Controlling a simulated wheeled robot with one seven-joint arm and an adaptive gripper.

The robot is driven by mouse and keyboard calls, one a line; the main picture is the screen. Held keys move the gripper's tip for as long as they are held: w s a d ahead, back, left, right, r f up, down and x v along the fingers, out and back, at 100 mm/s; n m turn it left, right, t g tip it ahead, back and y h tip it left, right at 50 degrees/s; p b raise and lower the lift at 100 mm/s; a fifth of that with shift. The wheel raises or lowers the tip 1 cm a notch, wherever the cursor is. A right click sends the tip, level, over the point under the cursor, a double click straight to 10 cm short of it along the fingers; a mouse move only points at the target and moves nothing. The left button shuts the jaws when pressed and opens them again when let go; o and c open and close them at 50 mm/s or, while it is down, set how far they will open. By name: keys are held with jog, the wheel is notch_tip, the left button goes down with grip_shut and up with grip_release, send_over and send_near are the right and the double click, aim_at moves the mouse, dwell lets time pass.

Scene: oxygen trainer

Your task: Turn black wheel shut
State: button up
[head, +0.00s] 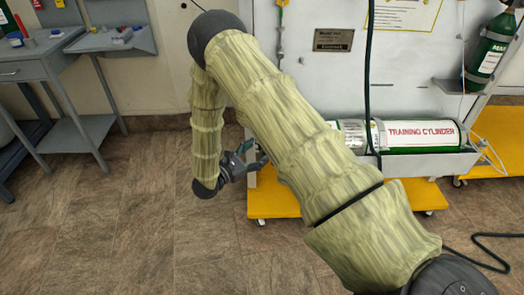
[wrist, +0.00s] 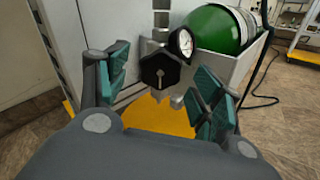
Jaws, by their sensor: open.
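A black, roughly hexagonal wheel (wrist: 160,71) with a pale mark on its face shows in the wrist view. It sits on a silver valve stem beside a round gauge (wrist: 182,42). My gripper (wrist: 160,88) is open, with one teal-padded finger left of the wheel and the other to its right. Gaps show between the pads and the wheel, though I cannot tell the depth. In the head view my gripper (head: 247,160) is beside the left end of the trainer, and the wheel is hidden there.
A green cylinder (wrist: 220,28), labelled as a training cylinder (head: 420,134), lies in a grey tray (head: 430,164). A yellow base (head: 272,198) is below. A grey work table (head: 40,68) stands at left. The floor between is clear. A black hose hangs in front of the panel.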

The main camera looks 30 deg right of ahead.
jog(key=shift+w+d, duration=0.15)
jog(key=shift+d, duration=0.7)
jog(key=shift+w+d, duration=0.15)
jog(key=shift+d, duration=0.65)
jog(key=shift+c, duration=0.2)
jog(key=c, duration=1)
